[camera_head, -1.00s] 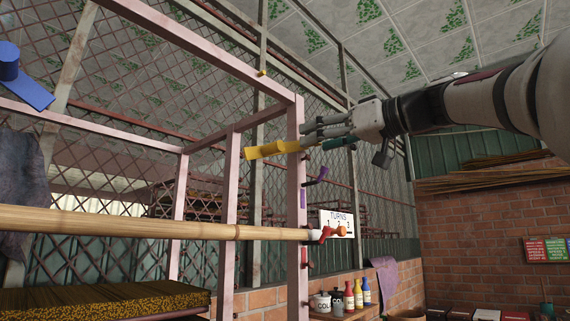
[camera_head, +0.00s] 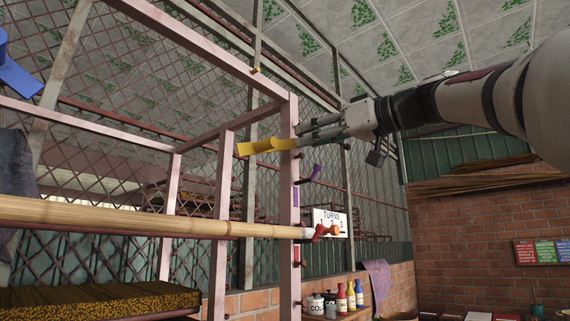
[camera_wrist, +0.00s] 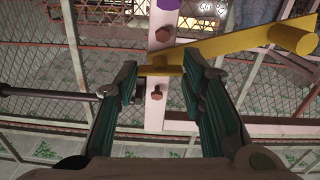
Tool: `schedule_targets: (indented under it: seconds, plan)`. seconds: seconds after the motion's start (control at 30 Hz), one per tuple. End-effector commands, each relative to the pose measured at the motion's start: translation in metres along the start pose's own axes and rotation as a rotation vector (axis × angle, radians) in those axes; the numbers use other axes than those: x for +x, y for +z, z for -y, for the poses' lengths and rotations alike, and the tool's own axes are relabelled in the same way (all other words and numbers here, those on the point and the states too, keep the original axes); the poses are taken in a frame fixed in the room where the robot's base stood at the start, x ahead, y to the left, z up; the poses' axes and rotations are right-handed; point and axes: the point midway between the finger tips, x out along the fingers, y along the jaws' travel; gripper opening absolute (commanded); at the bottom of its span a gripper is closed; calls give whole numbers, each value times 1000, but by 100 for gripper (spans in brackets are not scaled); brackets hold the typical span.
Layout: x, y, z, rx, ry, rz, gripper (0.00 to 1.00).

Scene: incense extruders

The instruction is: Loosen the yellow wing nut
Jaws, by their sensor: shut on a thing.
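The yellow wing nut (camera_head: 265,146) sits high by the pink post, with one long wing reaching left in the head view. In the wrist view its yellow bar (camera_wrist: 245,43) runs from between my fingers up to a round end at the right. My gripper (camera_head: 306,133) comes in from the right at the top of the post. In the wrist view my gripper (camera_wrist: 160,72) has its two green-padded fingers on either side of the yellow piece, shut on it. The nut's threaded seat is hidden.
A pink frame post (camera_head: 289,200) stands close by, with a purple wing nut (camera_head: 315,173) and red one (camera_head: 320,231) lower down. A bamboo pole (camera_head: 130,217) crosses at left. A TURNS sign (camera_head: 330,217) hangs behind. A blue part (camera_head: 18,75) is at far left.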

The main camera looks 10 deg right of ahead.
Motion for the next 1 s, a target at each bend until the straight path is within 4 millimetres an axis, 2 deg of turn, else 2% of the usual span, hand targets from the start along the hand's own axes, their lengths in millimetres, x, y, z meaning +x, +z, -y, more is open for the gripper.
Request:
schedule_targets:
  seconds: [1.0]
  plan:
    - [0,1,1,-919,2,-2,9]
